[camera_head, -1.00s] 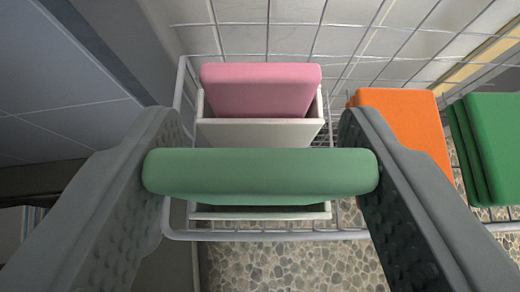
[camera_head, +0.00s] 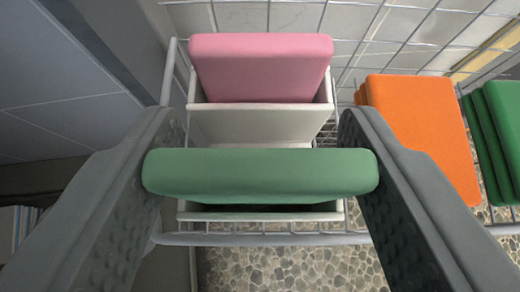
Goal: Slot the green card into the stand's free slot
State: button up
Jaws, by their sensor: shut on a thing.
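The green card (camera_head: 260,174) is a thick, rounded slab held level across the picture between the two fingers of my gripper (camera_head: 260,172). My gripper is shut on its two ends. The white stand (camera_head: 250,124) is behind and below it, with a divider across its middle. A pink card (camera_head: 262,68) stands in the stand's far slot. The near slot shows as a dark gap (camera_head: 262,208) just under the green card, behind the stand's front wall (camera_head: 262,216). The card hides most of that slot, so I cannot tell whether its lower edge is inside.
The stand sits in a wire basket or shelf (camera_head: 260,239). An orange slab (camera_head: 425,135) and several dark green slabs (camera_head: 495,135) are to the right. A tiled wall (camera_head: 380,25) is behind, a grey panel (camera_head: 60,85) at left. Pebbled floor (camera_head: 285,270) shows below.

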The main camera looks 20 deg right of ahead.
jog(key=shift+f, duration=0.4)
jog(key=o, duration=1)
jog(key=shift+o, duration=0.2)
jog(key=v, duration=1.7)
jog(key=shift+s, duration=0.15)
jog(key=shift+a, duration=0.1)
